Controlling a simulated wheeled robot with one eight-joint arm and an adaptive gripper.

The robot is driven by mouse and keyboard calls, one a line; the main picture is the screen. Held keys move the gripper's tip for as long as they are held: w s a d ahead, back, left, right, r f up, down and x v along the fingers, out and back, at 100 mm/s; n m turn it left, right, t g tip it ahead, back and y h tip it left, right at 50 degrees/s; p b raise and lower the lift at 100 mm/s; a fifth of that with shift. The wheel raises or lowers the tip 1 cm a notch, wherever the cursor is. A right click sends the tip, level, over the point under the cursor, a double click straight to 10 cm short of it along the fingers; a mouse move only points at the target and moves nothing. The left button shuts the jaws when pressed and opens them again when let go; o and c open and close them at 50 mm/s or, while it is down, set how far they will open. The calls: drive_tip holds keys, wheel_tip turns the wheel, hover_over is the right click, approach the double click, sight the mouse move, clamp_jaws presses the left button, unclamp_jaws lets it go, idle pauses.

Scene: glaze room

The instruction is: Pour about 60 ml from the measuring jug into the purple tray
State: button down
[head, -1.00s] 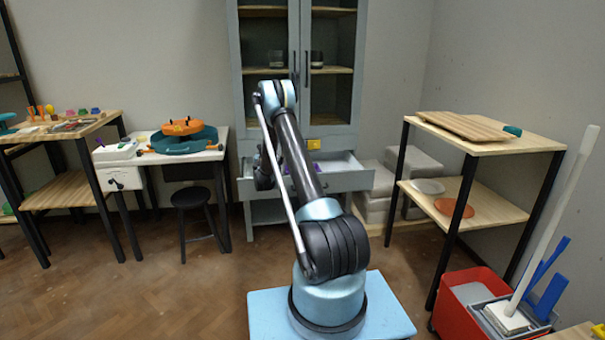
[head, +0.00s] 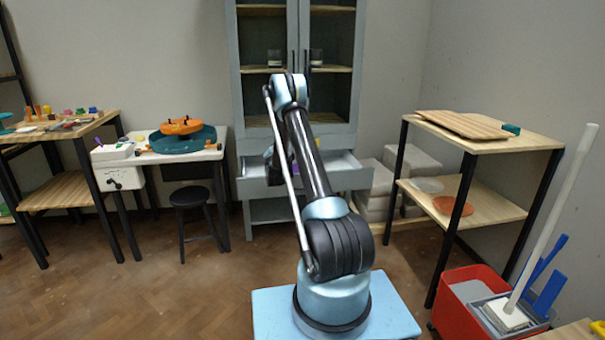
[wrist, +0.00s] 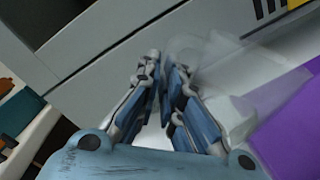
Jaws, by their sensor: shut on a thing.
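A clear, see-through measuring jug (wrist: 240,85) shows in the wrist view, just right of the fingers. My gripper (wrist: 167,62) is shut on it, though the exact place of contact is hard to see. The jug looks tilted in this view; its liquid and level cannot be made out. The purple tray (wrist: 290,125) lies at the right of the wrist view, beside and partly behind the jug, cut by the picture edge. In the head view only a small bit of purple (head: 296,169) shows by the drawer; my arm hides the jug and the gripper.
A grey cabinet (head: 240,100) stands behind my arm with a drawer (head: 347,163) pulled out. A white table with a teal basin (head: 200,140) is on the left, a wooden shelf unit (head: 485,143) on the right. A red bucket (head: 455,318) is at front right.

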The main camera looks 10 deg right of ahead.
drive_tip(key=shift+d+r+m+p, duration=0.2)
drive_tip(key=shift+d+m, duration=0.2)
drive_tip(key=shift+m, duration=0.25)
drive_tip(key=shift+d+r+m+p, duration=0.2)
drive_tip(key=shift+d+m, duration=0.15)
drive_tip(key=shift+m, duration=0.3)
drive_tip(key=shift+d+m+p, duration=0.2)
drive_tip(key=shift+m+p, duration=0.1)
drive_tip(key=shift+s+d+m+p, duration=0.1)
drive_tip(key=shift+d+m+p, duration=0.6)
drive_tip(key=shift+m+p, duration=0.25)
idle(0.5)
drive_tip(key=shift+s+d+r+m+p, duration=0.1)
drive_tip(key=shift+d+r+m+p, duration=0.15)
drive_tip(key=shift+d+p, duration=0.2)
drive_tip(key=shift+d+r+m+p, duration=0.2)
drive_tip(key=shift+d+p, duration=0.15)
drive_tip(key=shift+d, duration=0.15)
idle(0.7)
drive_tip(key=shift+a, duration=0.1)
